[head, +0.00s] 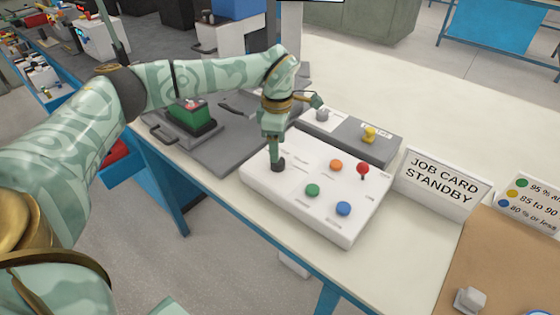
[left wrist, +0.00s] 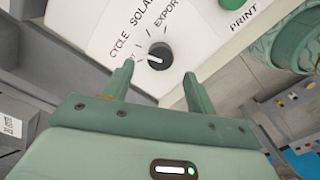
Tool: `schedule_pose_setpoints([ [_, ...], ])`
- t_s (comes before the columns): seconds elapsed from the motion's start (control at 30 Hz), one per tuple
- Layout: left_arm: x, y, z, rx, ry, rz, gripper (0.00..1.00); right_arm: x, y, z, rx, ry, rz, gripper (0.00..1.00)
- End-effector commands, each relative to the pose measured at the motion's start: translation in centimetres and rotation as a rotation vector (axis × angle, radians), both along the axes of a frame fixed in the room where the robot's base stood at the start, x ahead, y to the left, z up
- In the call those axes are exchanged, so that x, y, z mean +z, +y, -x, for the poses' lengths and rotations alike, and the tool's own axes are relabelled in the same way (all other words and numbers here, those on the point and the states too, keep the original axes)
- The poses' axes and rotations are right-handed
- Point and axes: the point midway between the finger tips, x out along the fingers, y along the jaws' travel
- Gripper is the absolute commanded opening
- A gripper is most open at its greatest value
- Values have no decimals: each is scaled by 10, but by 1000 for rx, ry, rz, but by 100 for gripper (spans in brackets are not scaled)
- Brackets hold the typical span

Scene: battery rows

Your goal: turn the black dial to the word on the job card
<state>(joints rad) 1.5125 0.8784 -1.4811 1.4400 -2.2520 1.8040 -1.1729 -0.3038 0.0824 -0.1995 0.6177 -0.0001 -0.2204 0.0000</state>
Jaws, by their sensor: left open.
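The black dial (head: 278,167) is at the left corner of the white control panel (head: 338,223). In the left wrist view the dial (left wrist: 160,53) shows a white mark pointing left, to a word mostly hidden by a finger. CYCLE, SOLAR and EXPORT are printed around it. The job card (head: 443,183) reads STANDBY and stands right of the panel. My left gripper (head: 275,150) points down at the dial. In the left wrist view its open fingers (left wrist: 158,74) are to either side of the dial, just short of it; contact is not visible. My right gripper is out of view.
The panel also has orange (head: 336,165), green (head: 313,190) and blue (head: 343,208) buttons and a red-knobbed lever (head: 362,171). A grey box with a yellow knob (head: 369,134) stands behind. A green block (head: 190,115) is at the left. The table's front edge is close to the panel.

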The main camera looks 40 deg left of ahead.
Motion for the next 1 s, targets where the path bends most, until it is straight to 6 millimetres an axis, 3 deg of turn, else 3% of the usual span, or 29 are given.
schedule_pose_setpoints([
  [0.03, -16, 0, 0, -1, 4, 0, 57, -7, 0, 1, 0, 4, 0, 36],
  [0.2, -41, 0, 0, 0, 2, 1, 57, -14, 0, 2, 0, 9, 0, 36],
  [0.63, -51, 0, 0, 0, -1, 1, 57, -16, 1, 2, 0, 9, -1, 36],
  [0.67, -51, 0, 0, 0, -1, 1, 52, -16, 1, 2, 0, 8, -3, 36],
  [0.8, -50, 0, 0, 0, -1, 1, 13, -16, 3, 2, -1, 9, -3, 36],
  [1.0, -50, 0, 0, 4, -1, 1, 13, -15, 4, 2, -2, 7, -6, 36],
])
